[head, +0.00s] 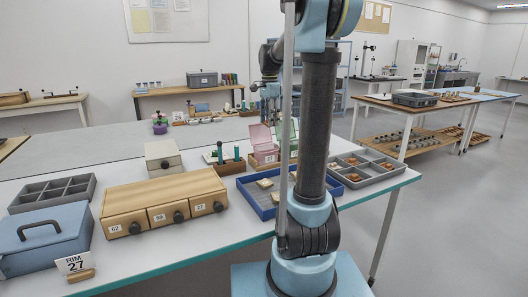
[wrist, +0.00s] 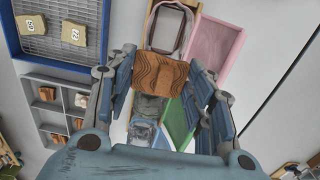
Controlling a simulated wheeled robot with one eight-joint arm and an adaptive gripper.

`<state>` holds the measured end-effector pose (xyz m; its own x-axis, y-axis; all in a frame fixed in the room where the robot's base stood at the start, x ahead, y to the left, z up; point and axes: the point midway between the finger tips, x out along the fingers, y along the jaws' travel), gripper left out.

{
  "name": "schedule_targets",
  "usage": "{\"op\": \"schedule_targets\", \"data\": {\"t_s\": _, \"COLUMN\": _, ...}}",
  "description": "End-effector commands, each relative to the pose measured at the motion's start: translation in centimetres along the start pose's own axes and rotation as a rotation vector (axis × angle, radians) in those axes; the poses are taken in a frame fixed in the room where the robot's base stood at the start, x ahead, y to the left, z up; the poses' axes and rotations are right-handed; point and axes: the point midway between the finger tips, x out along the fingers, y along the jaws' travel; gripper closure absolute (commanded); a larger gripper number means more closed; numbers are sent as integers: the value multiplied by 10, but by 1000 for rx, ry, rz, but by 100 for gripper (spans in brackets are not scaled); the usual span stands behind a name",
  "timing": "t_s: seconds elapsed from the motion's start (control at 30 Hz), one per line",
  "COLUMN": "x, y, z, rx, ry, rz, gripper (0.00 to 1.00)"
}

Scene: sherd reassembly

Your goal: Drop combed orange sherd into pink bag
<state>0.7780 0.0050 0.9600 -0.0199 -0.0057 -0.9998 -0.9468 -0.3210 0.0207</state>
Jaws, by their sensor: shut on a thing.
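My gripper (wrist: 160,76) is shut on the combed orange sherd (wrist: 160,73), a flat orange-brown piece with dark wavy lines, held between the two fingers in the wrist view. Just beyond it in that view is an open pouch with a pale pinkish rim (wrist: 150,30), beside a flat pink panel (wrist: 216,44). In the head view a pink open-lidded holder (head: 261,141) stands on the table behind the blue tray. I cannot tell whether the pouch is the pink bag. The sherd appears above these things, and its lower face is hidden.
A green panel (wrist: 184,118) lies below the sherd in the wrist view. A blue-rimmed tray (head: 262,209) holds pale sherds. A grey compartment tray (head: 384,180) holds orange sherds. A wooden drawer box (head: 160,190) and a blue case (head: 45,237) stand left.

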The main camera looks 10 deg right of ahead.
Motion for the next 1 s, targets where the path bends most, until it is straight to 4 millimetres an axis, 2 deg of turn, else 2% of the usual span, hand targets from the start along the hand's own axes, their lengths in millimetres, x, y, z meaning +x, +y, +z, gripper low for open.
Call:
{"op": "schedule_targets", "data": {"t_s": 0.4, "x": 41, "y": -1, "z": 0, "rx": 0, "ry": 0, "rz": 0, "gripper": 75}}
{"op": "schedule_targets", "data": {"t_s": 0.87, "x": 49, "y": -1, "z": 0, "rx": 1, "ry": 0, "rz": 0, "gripper": 75}}
{"op": "schedule_targets", "data": {"t_s": 0.9, "x": 49, "y": -1, "z": 0, "rx": 1, "ry": 0, "rz": 0, "gripper": 45}}
{"op": "schedule_targets", "data": {"t_s": 0.97, "x": 49, "y": -1, "z": -1, "rx": 1, "ry": 0, "rz": 0, "gripper": 31}}
{"op": "schedule_targets", "data": {"t_s": 1.0, "x": 49, "y": -1, "z": -1, "rx": 1, "ry": 0, "rz": 0, "gripper": 28}}
